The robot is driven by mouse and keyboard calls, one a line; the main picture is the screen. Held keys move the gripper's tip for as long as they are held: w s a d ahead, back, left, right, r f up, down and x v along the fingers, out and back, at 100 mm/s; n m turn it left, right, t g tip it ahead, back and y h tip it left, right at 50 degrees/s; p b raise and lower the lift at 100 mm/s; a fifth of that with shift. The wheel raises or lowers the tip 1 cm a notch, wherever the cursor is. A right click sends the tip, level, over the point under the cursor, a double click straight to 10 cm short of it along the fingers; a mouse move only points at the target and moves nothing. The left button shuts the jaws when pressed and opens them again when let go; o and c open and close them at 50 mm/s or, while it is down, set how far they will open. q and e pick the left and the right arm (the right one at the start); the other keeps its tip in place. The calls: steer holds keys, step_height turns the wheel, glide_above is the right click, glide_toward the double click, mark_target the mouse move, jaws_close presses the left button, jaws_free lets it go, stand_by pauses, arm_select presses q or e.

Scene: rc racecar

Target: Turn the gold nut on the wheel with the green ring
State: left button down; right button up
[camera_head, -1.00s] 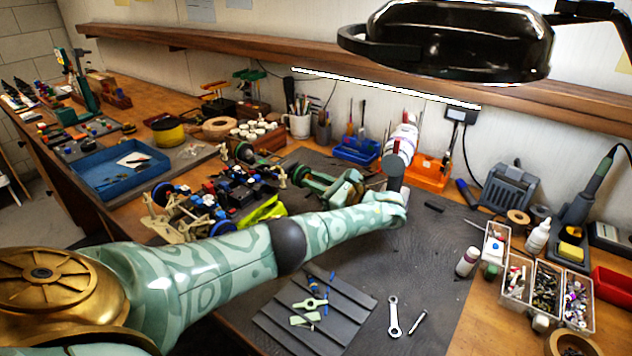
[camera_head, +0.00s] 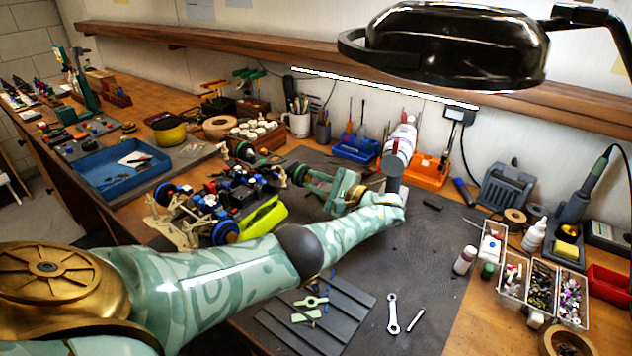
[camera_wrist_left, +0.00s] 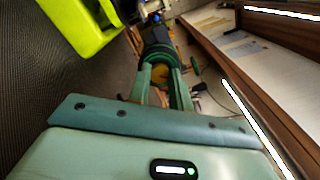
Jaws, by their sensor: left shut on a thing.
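The racecar (camera_head: 240,190) sits on the dark mat with its wheels showing, two of them with blue rings on the near left side. My left gripper (camera_head: 303,178) reaches the car's right end from the right, its fingers pointing at the wheel there. In the left wrist view the dark wheel with a green ring (camera_wrist_left: 158,48) is straight ahead of the fingers. The gold nut (camera_wrist_left: 160,73) lies between the fingertips of my left gripper (camera_wrist_left: 161,76), which are shut on it. In the head view the nut is hidden. My right gripper is out of view.
A lime-yellow shell (camera_head: 262,218) lies close beside the car and my left gripper; it also shows in the left wrist view (camera_wrist_left: 82,22). A wrench (camera_head: 392,312) and a grey ribbed tray (camera_head: 290,330) lie in front.

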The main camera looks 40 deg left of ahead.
arm_select(q)
steer(key=n, duration=0.1)
steer(key=n+b, duration=0.1)
steer(key=n, duration=0.1)
steer(key=shift+f+n, duration=0.2)
steer(key=shift+n, duration=0.1)
steer(key=shift+n+b, duration=0.7)
steer(key=shift+n, duration=1)
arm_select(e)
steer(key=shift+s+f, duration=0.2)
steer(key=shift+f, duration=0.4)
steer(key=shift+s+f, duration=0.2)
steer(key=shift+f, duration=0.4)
arm_select(q)
steer(key=c, duration=1.3)
jaws_free()
steer(key=shift+r, duration=0.1)
steer(key=shift+o, duration=0.2)
